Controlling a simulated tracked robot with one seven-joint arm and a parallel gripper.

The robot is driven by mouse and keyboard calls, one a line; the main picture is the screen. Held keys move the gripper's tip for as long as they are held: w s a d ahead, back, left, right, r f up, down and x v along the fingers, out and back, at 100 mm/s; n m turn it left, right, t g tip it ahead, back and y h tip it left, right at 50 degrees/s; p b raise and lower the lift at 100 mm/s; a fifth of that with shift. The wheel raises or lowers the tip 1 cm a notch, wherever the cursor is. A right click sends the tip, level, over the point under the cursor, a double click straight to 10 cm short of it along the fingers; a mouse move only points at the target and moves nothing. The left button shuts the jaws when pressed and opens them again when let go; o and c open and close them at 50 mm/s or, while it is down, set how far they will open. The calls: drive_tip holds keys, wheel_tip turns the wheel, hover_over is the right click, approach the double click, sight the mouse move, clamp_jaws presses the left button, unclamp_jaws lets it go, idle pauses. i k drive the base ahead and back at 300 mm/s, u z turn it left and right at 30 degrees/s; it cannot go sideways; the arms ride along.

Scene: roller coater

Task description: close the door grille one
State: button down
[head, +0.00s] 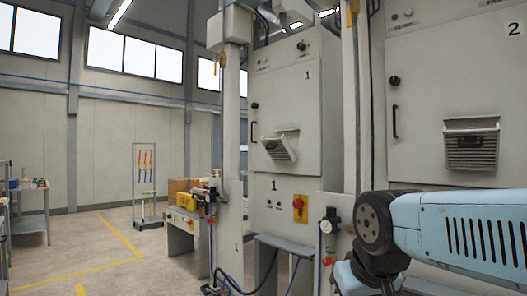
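The door grille one (279,149) is on the pale grey door (285,105) marked 1, in the middle of the head view. My light blue arm fills the lower right, in front of the machines. My gripper is not in view, so its state and its distance from the grille do not show.
A second cabinet marked 2 with its own grille (471,148) stands at the right. A post (231,130) and a pressure gauge unit (328,228) stand near cabinet one. A table (181,222) with boxes is left of it.

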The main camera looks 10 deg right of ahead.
sight(279, 150)
drive_tip(key=u, duration=0.05)
drive_tip(key=i, duration=1)
drive_tip(key=z, duration=0.05)
